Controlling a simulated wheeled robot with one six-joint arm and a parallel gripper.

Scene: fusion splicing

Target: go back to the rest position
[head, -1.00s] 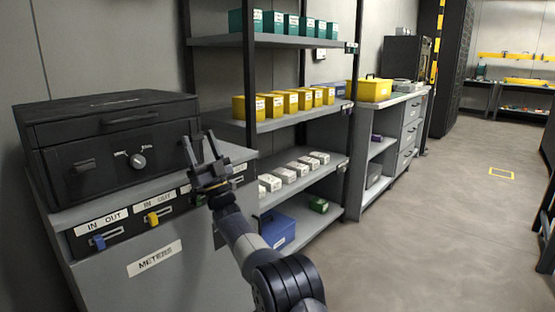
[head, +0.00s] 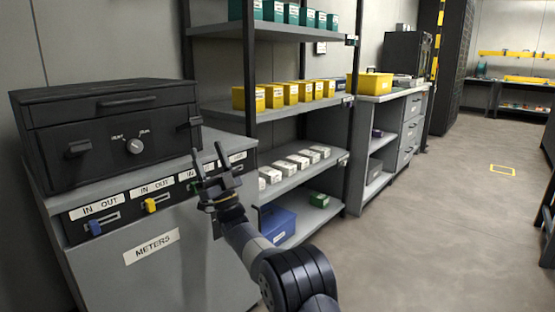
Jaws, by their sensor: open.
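My gripper (head: 207,168) shows in the head view, fingers pointing up and apart, with nothing between them. It appears in front of the right part of the grey METERS cabinet (head: 165,275). Behind it, the row of IN/OUT sliders is partly hidden; a blue slider (head: 95,228) and a yellow slider (head: 150,205) show to its left.
A shelf rack (head: 300,108) with teal, yellow and white boxes stands right of the cabinet. A blue bin (head: 277,224) sits on its bottom shelf. A grey drawer counter (head: 410,135) is beyond. The floor (head: 430,230) on the right is clear.

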